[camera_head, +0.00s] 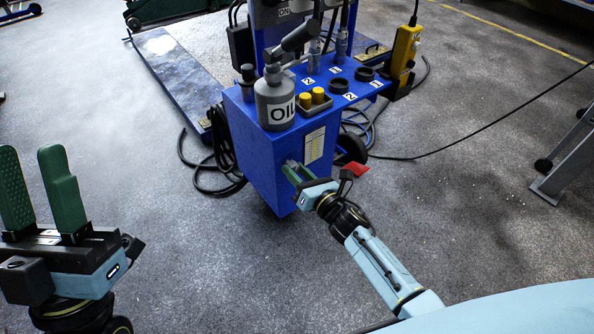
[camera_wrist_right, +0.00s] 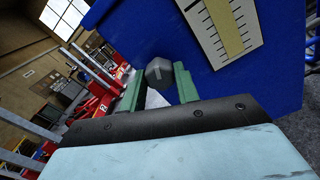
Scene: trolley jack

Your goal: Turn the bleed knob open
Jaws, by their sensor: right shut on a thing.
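The bleed knob (camera_wrist_right: 159,71) is a small dark grey, faceted knob with a light line on its face, at the side of the blue cabinet (camera_head: 250,165). In the right wrist view it lies between the green fingers of my right gripper (camera_wrist_right: 160,82), which is shut on it. In the head view my right gripper (camera_head: 292,172) is against the cabinet's front, below the yellow scale, and hides the knob. My left gripper (camera_head: 40,188) is at the far left, its two green fingers upright, apart and empty.
The yellow scale (camera_head: 315,146) is just above my right gripper. Black cables (camera_head: 213,160) lie around the cabinet. The floor between my arms is clear.

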